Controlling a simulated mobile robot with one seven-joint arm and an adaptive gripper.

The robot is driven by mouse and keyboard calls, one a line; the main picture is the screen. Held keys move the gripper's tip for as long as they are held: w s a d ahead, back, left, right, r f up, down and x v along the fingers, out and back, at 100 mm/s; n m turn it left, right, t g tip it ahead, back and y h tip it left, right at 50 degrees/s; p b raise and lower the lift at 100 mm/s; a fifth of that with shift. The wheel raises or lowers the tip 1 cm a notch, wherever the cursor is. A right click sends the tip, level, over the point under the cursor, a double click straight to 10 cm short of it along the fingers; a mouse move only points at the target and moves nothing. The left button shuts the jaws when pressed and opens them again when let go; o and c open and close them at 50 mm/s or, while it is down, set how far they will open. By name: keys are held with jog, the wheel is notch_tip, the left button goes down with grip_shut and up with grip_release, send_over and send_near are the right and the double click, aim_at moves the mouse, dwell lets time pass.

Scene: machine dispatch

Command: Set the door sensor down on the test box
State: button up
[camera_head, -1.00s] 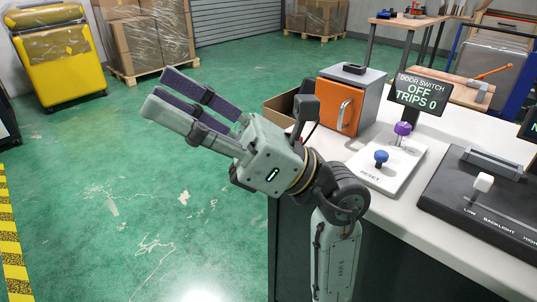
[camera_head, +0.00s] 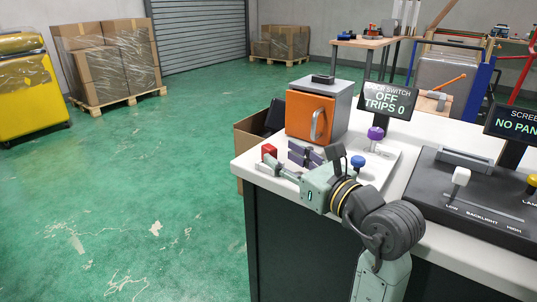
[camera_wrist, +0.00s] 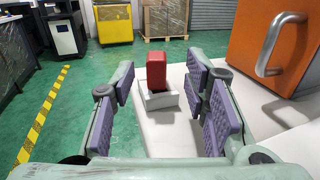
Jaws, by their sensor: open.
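The test box (camera_head: 349,108) appears to be the grey box with an orange door (camera_head: 309,117) and a silver handle at the back of the counter. The door shows at the right of the wrist view (camera_wrist: 263,40). A small dark piece (camera_head: 322,79) lies on the box top; I cannot tell whether it is the door sensor. A red block (camera_wrist: 157,70) stands upright in a pale holder (camera_wrist: 158,98); it also shows at the counter's left edge (camera_head: 269,152). My gripper (camera_wrist: 160,80) is open and empty, low over the counter, with the red block ahead between its fingers.
A display reading OFF, TRIPS 0 (camera_head: 387,99) stands right of the box, behind a white panel with purple (camera_head: 376,133) and blue (camera_head: 358,162) knobs. A black slider console (camera_head: 470,195) fills the right. An open carton (camera_head: 248,138) sits beyond the counter's left edge.

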aim_at(274, 150)
jog(key=p+x, duration=0.1)
jog(key=x, duration=0.4)
jog(key=shift+a+r, duration=0.2)
jog(key=shift+a, duration=0.1)
grip_shut()
